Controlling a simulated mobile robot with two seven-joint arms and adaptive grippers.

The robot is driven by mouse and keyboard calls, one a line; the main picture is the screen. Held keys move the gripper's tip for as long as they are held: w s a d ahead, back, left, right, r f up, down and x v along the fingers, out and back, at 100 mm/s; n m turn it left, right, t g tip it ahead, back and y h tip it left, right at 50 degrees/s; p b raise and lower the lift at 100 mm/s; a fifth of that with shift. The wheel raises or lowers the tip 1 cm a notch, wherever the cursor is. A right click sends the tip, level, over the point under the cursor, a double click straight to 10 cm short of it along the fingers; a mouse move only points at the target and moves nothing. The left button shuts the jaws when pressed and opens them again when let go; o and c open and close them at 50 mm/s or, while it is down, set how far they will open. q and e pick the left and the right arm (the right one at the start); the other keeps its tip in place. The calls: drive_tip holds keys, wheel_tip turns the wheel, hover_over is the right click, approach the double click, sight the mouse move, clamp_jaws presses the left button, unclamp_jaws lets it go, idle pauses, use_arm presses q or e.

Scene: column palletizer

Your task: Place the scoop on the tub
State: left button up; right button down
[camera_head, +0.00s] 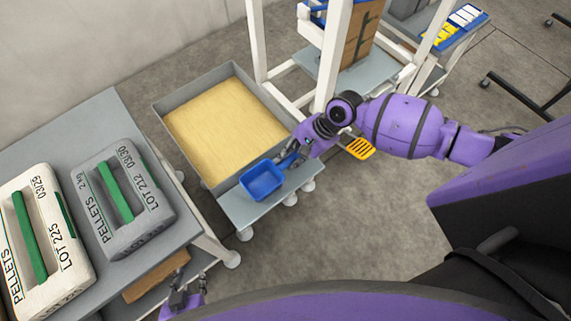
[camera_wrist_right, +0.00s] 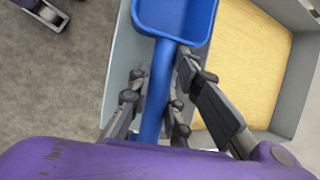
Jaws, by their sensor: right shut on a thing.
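The blue scoop (camera_head: 262,180) has its bowl beside the near edge of the grey tub (camera_head: 195,91), which holds yellow grain-like material. My right gripper (camera_head: 290,158) is shut on the scoop's handle. In the right wrist view the scoop's bowl (camera_wrist_right: 175,15) is at the top, and its handle runs down between the fingers of my right gripper (camera_wrist_right: 160,85). The scoop overlaps the grey ledge in front of the tub; its height above the ledge is unclear. My left gripper (camera_head: 180,292) is low at the bottom left, apart from the tub, its jaw opening unclear.
A grey table (camera_head: 62,135) at left holds a white pellet container (camera_head: 62,225) and a grey one (camera_head: 160,215). A white frame (camera_head: 258,45) stands behind the tub at right. An orange slotted piece (camera_head: 360,148) shows by my right arm. Floor at lower middle is clear.

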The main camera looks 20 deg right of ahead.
drive_tip(key=shift+w+a+f, duration=0.2)
drive_tip(key=shift+a+f, duration=0.5)
drive_tip(key=shift+f, duration=0.05)
drive_tip(key=shift+f+b, duration=0.3)
drive_tip(key=shift+f, duration=1.35)
drive_tip(key=shift+a+f, duration=0.1)
drive_tip(key=c, duration=1.6)
unclamp_jaws()
